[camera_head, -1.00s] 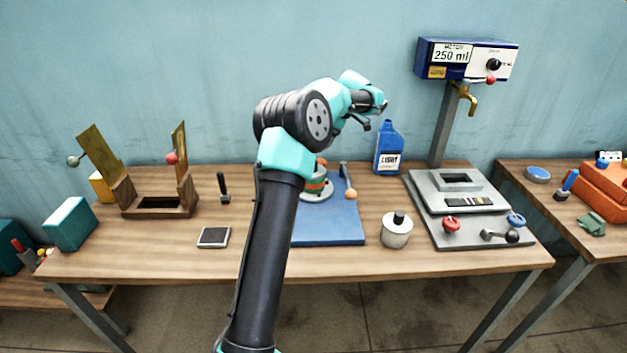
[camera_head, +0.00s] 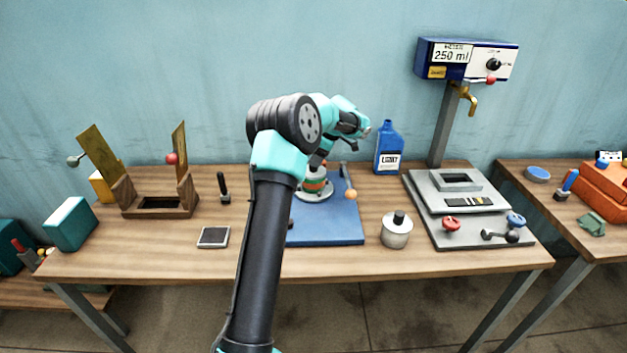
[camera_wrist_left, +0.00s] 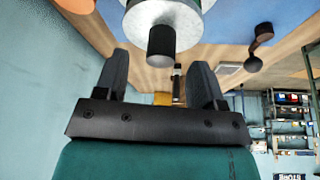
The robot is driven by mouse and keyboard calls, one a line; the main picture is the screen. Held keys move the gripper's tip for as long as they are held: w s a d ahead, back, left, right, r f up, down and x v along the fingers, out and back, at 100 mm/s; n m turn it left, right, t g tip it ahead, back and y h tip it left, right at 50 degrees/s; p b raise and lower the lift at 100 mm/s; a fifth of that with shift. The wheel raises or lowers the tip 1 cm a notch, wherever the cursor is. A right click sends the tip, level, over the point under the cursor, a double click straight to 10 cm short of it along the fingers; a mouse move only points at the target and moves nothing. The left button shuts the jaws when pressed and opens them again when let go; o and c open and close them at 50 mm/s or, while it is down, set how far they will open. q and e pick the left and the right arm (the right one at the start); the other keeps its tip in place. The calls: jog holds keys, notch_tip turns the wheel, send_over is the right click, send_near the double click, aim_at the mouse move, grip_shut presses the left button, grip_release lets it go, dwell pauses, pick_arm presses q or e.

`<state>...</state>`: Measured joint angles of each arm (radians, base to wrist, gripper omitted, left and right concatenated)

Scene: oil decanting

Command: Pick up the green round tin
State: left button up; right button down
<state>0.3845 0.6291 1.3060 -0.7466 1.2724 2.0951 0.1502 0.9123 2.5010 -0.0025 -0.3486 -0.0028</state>
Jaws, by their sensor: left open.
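The green round tin (camera_head: 315,184), banded with orange, stands on a pale round base at the back of the blue mat. My left gripper (camera_head: 318,160) is just above it, and its arm hides part of the tin and mat. In the left wrist view my left gripper's two dark fingers (camera_wrist_left: 160,82) are apart with nothing held between them. A pale round top with a dark knob (camera_wrist_left: 161,40) shows beyond the fingertips, apparently the tin's top. My right gripper is not in view.
The blue mat (camera_head: 335,228) carries a small lever with an orange ball (camera_head: 351,195). A blue bottle (camera_head: 388,150) stands behind to the right. A wooden stand (camera_head: 160,208) is at the left.

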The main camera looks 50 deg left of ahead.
aim_at(313, 175)
pick_arm(q)
jog(key=shift+x, duration=2.25)
jog(key=shift+s, duration=0.1)
jog(key=shift+c, duration=0.4)
grip_shut()
